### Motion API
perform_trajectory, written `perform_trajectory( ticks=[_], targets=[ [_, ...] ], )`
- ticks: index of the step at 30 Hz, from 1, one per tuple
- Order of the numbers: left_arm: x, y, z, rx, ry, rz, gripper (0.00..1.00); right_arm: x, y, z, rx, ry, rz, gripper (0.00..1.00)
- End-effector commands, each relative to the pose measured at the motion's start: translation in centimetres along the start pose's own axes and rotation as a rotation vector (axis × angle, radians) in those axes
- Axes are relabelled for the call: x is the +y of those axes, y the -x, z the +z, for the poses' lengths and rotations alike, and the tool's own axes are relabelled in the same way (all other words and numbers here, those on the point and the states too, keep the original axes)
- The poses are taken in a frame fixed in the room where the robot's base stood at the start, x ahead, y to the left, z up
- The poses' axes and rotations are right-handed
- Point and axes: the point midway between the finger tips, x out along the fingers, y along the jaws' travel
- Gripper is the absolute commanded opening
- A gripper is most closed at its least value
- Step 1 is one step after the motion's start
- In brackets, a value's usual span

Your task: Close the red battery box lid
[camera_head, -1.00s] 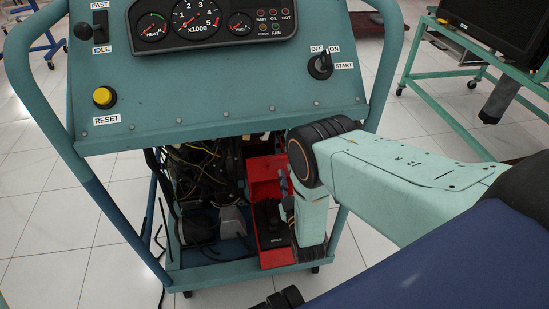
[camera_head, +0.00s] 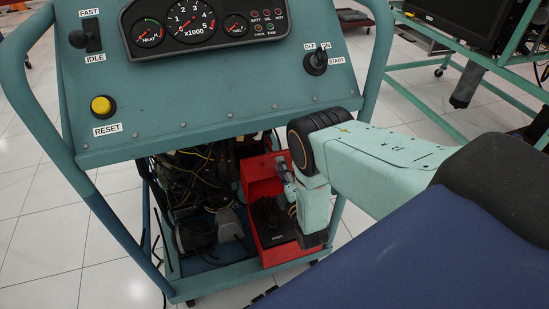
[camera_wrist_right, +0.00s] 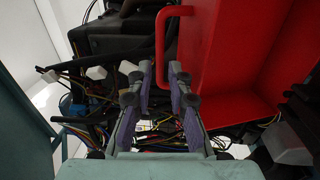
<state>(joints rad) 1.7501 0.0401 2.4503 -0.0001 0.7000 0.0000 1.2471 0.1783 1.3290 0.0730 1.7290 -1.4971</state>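The red battery box (camera_head: 288,252) sits low on the cart at the right, with a black battery (camera_head: 268,222) in it. Its red lid (camera_head: 262,168) stands raised at the back, above the battery. In the right wrist view the red lid (camera_wrist_right: 228,60) fills the upper right, with a red handle (camera_wrist_right: 162,45) on its left edge. My right gripper (camera_head: 284,172) is beside the lid in the head view. My left gripper is out of view.
The teal control panel (camera_head: 215,90) overhangs the box from above. Engine wiring (camera_head: 195,175) lies left of the box, and cables also show below the fingers (camera_wrist_right: 150,128). The cart's right post (camera_head: 336,215) stands close to my right arm.

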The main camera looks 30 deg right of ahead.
Motion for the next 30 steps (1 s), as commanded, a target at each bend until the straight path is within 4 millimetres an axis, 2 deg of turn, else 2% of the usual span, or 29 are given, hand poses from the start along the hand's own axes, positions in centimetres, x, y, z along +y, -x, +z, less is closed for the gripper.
perform_trajectory(
  ticks=[3,10,20,27,30],
  targets=[
    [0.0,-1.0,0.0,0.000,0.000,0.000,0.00,-0.2,-2.0,0.1,0.000,-0.001,0.003,0.19],
    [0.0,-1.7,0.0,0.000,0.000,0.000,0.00,-0.1,-4.5,0.0,0.000,-0.001,0.002,0.19],
    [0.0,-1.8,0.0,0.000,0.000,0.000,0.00,-0.1,-5.0,-0.2,0.000,-0.001,-0.001,0.19],
    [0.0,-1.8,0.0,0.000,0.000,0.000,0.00,0.0,-4.9,-0.3,0.000,-0.002,0.000,0.00],
    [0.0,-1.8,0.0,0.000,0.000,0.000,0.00,0.0,-4.9,-0.3,0.000,-0.002,0.000,0.00]
  ],
)
